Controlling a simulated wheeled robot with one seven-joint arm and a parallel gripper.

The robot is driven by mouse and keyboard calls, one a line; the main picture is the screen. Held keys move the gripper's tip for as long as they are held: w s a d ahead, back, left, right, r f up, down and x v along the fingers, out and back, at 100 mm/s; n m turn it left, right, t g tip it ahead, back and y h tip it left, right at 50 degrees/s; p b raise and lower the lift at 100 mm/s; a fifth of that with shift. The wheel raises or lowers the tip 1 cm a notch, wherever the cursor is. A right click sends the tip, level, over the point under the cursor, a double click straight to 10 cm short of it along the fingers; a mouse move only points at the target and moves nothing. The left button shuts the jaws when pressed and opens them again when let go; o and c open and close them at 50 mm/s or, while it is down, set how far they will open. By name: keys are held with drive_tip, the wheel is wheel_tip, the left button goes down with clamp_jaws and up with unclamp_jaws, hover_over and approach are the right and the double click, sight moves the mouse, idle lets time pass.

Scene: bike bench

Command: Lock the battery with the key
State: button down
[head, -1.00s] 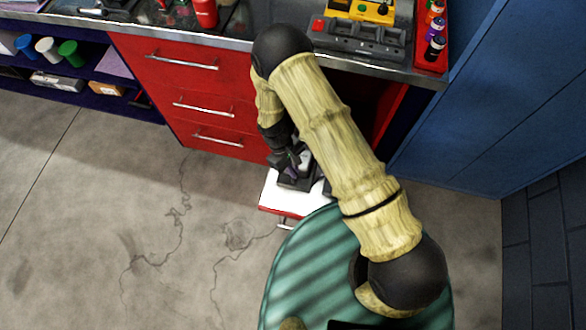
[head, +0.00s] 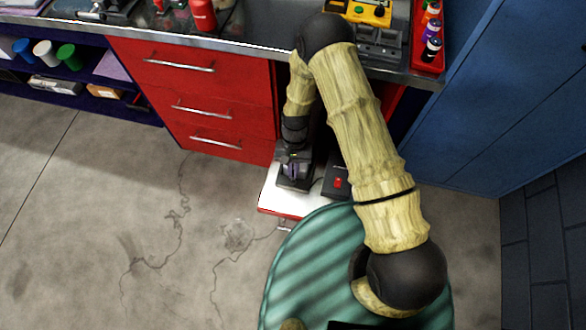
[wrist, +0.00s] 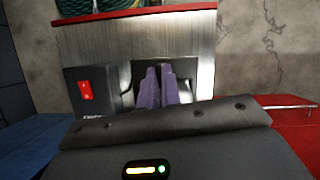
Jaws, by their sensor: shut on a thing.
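My gripper (head: 292,172) points down into the open drawer (head: 278,203), low in front of the red cabinet. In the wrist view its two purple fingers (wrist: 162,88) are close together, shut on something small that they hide. They stand over a dark block (wrist: 184,68) in the drawer, which also shows under my gripper in the head view (head: 296,184). I cannot make out the key or its slot, nor tell for sure whether this block is the battery.
A black box (wrist: 97,100) with a red switch (wrist: 86,90) stands beside the block in the drawer. The red cabinet (head: 200,87) and bench top (head: 270,47) rise behind. A blue cabinet (head: 490,90) closes the right. The floor (head: 120,210) at left is clear.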

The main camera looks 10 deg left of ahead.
drive_tip(key=shift+m+y, duration=0.4)
drive_tip(key=shift+m, duration=0.5)
drive_tip(key=c, duration=1.6)
unclamp_jaws()
drive_tip(key=v, duration=1.2)
